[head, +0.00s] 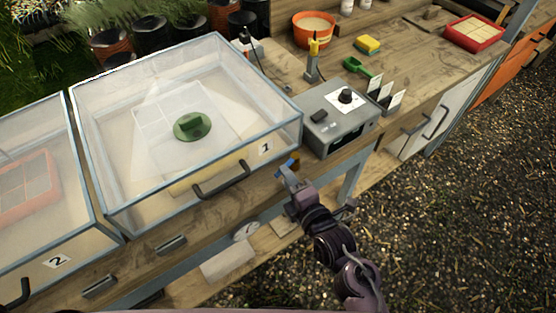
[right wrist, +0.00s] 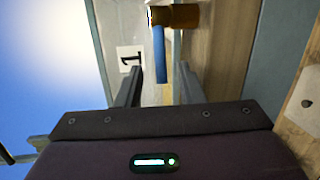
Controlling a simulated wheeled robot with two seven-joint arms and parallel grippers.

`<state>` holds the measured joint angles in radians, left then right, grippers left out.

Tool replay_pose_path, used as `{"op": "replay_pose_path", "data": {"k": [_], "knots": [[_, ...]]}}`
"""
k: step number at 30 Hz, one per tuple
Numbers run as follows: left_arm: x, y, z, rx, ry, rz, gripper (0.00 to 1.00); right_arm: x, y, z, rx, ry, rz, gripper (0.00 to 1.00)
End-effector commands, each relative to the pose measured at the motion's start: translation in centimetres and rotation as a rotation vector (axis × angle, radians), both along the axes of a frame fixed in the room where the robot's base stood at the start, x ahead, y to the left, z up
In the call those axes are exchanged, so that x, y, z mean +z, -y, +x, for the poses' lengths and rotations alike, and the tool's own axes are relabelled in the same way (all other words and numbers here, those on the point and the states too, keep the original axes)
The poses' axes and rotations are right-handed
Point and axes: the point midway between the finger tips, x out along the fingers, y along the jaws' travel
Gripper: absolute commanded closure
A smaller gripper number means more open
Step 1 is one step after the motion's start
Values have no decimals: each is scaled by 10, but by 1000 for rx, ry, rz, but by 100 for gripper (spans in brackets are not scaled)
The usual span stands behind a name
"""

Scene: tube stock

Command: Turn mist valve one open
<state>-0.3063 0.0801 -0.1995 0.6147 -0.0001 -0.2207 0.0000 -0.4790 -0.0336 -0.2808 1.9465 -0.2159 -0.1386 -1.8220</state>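Mist valve one is a small brass body (right wrist: 180,16) with a blue lever (right wrist: 160,55) on the bench front, near the clear box (head: 286,142) labelled 1. In the head view its blue lever (head: 292,162) shows just beyond my right gripper (head: 290,177). In the right wrist view the lever points toward my right gripper (right wrist: 160,82). Its fingers stand apart, one on each side of the lever's end, with gaps visible on both sides. My left gripper is not in view.
A grey control box (head: 337,118) with a black knob stands right of box 1. Box 1's dark handle (head: 221,181) is left of my gripper. A second clear box (head: 50,245), labelled 2, stands at the left. Gravel ground (head: 470,200) at the right is clear.

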Motion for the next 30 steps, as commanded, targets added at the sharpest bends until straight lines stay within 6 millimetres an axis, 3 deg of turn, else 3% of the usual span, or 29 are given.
{"op": "replay_pose_path", "data": {"k": [9,20,28,30], "knots": [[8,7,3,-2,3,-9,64,-7,-21,42,-2,-1,2,66],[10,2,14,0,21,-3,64,-10,-25,48,0,-2,1,66],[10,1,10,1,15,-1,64,-10,-25,48,-1,-2,2,97],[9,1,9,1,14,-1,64,-10,-25,48,-1,-2,2,100]]}}
